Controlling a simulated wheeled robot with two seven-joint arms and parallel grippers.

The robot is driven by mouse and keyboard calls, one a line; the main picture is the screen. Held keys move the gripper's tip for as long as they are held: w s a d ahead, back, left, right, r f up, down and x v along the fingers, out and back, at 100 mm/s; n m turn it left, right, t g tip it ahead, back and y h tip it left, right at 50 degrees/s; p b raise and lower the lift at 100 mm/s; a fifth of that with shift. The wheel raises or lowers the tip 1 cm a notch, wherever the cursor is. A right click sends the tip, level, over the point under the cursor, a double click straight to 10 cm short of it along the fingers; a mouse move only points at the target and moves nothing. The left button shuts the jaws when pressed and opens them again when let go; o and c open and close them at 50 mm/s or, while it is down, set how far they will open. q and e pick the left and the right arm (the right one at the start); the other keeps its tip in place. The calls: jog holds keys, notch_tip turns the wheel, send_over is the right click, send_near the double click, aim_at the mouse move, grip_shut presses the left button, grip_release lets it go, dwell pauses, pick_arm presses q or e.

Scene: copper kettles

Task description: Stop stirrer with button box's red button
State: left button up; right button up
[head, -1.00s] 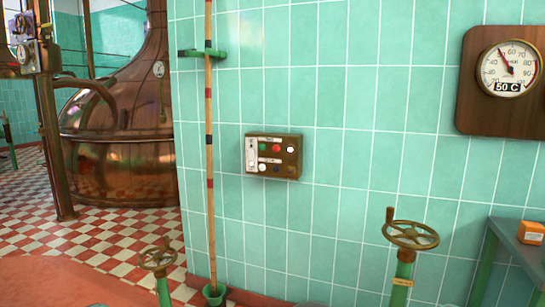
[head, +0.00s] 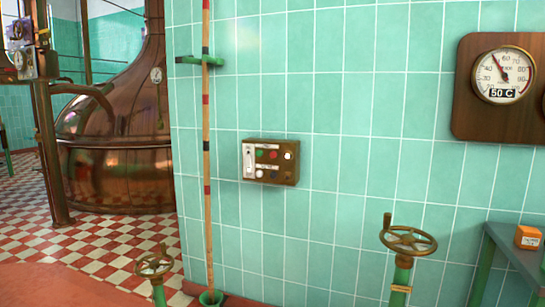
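The button box (head: 294,172) is a brown box fixed to the green tiled wall, near the middle of the head view. Its face has two rows of small round buttons and a pale strip at the left. The copper kettle (head: 115,140) stands at the left behind the wall's edge. I cannot make out a stirrer. Neither of my grippers is in view, and nothing covers the box.
A striped pole (head: 207,130) stands left of the box in a green bracket (head: 200,60). Two valve handwheels (head: 408,239) (head: 154,264) rise below. A table (head: 510,245) with an orange box (head: 529,237) is at right, under a gauge (head: 503,76) reading 50 C.

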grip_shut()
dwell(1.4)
